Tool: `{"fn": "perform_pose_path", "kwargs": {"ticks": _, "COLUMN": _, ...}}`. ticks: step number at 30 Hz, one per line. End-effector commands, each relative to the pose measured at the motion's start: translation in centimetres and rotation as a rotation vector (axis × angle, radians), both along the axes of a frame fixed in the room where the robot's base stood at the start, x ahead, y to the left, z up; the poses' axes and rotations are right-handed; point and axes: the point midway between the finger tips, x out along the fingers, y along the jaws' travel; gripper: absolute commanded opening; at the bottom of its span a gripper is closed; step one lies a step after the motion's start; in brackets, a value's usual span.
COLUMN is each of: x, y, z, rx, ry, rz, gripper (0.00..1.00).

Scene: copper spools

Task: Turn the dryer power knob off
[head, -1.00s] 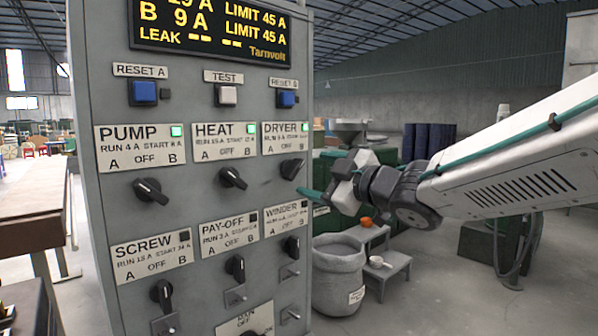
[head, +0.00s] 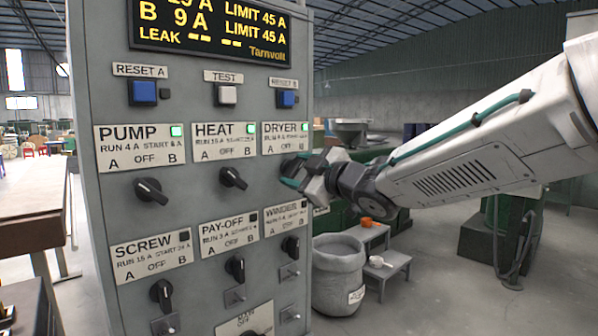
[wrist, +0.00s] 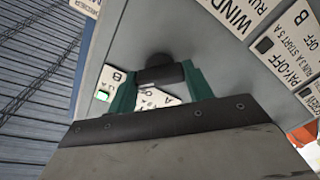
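The dryer power knob (head: 292,164) is black and sits below the DRYER label (head: 285,138) on the grey panel; its green lamp is lit. My gripper (head: 296,174) is at this knob and partly hides it in the head view. In the wrist view the dark knob (wrist: 160,72) lies between the two teal fingers of my gripper (wrist: 159,85). The fingers are apart, one on each side of it. I cannot tell whether they touch it. The knob's exact pointing direction is hard to read.
The HEAT knob (head: 232,178) is to the left and the WINDER knob (head: 291,247) below. Blue reset buttons (head: 287,98) sit above. A grey bin (head: 338,270) and a small step stool (head: 390,262) stand on the floor right of the panel.

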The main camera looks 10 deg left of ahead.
Motion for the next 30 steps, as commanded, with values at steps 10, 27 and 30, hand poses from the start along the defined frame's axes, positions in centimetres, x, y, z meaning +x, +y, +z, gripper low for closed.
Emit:
{"fn": "perform_pose_path", "kwargs": {"ticks": 10, "x": -0.01, "y": -0.04, "z": -0.08, "rx": -0.041, "ry": -0.046, "rz": 0.000, "gripper": 0.28}}
{"fn": "perform_pose_path", "kwargs": {"ticks": 27, "x": -0.01, "y": -0.06, "z": -0.13, "rx": -0.328, "ry": -0.380, "rz": 0.000, "gripper": 0.28}}
{"fn": "perform_pose_path", "kwargs": {"ticks": 30, "x": -0.01, "y": -0.06, "z": -0.13, "rx": -0.376, "ry": -0.436, "rz": 0.000, "gripper": 0.28}}
